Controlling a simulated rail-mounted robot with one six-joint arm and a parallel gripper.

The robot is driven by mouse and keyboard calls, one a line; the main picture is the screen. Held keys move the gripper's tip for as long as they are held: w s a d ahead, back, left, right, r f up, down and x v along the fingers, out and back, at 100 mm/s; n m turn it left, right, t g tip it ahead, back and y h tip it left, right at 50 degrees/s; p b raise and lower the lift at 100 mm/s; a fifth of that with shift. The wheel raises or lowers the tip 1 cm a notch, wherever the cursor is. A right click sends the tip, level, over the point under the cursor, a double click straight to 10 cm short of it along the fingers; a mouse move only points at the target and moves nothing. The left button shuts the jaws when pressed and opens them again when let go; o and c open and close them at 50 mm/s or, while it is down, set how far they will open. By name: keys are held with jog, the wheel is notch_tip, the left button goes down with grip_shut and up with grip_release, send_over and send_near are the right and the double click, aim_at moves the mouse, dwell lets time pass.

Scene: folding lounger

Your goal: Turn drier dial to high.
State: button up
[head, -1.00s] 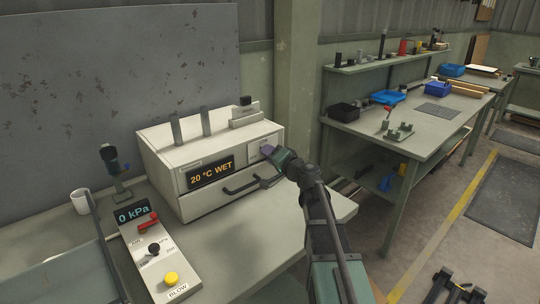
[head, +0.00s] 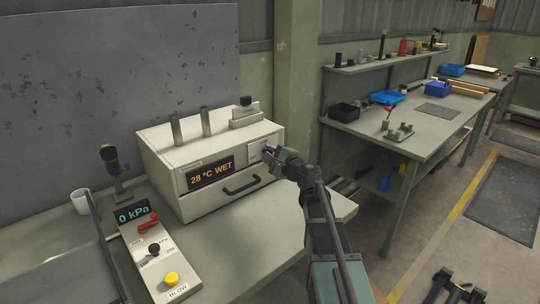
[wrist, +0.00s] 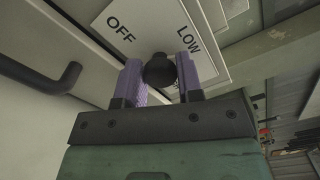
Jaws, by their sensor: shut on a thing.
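The drier (head: 218,203) is a cream box on the bench, with an amber display (head: 210,172) reading "28 °C WET". The black dial knob (wrist: 159,70) sits on a white plate (wrist: 150,22) whose words OFF and LOW show in the wrist view. My gripper (head: 270,153) is at the drier's right front, largely covering the dial in the head view. In the wrist view its purple fingers (wrist: 159,64) stand on both sides of the knob, shut on it.
A dark drawer handle (head: 241,187) juts out left of my gripper. A control panel (head: 163,262) with a red lever, black knob and yellow button lies at the front left. Posts and a small fixture (head: 244,114) stand on the drier.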

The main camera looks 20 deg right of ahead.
jog(key=m, duration=0.4)
jog(key=shift+m, duration=0.4)
dwell(0.4)
jog(key=o, duration=0.9)
jog(key=shift+s, duration=0.1)
jog(key=v, duration=1)
jog(key=shift+s+d, duration=0.2)
jog(key=shift+s, duration=0.1)
